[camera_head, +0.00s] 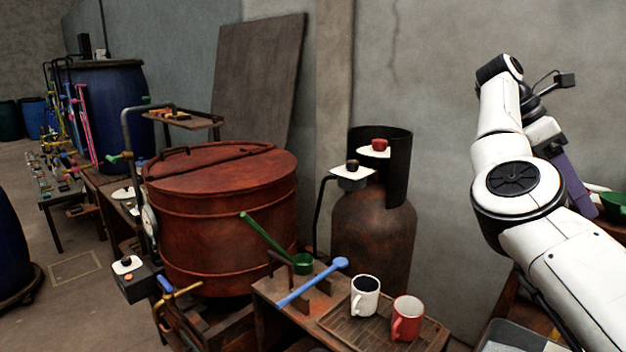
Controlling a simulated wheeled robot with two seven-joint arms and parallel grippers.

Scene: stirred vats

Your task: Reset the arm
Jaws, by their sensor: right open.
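My right arm comes in from the lower right and is folded up in front of the grey wall. My right gripper (570,175) hangs behind the bent arm at the right and is partly hidden by it. It is open, and I see nothing held in it. It is well to the right of the rusty red vat and above the level of the mugs. My left gripper is not in view.
A rusty red lidded vat (222,235) stands in the middle. A brown gas cylinder (370,235) stands beside it. A white mug (364,298) and a red mug (407,320) stand on a slatted tray. A blue ladle (312,283) lies nearby. A green bowl (614,204) is behind my arm.

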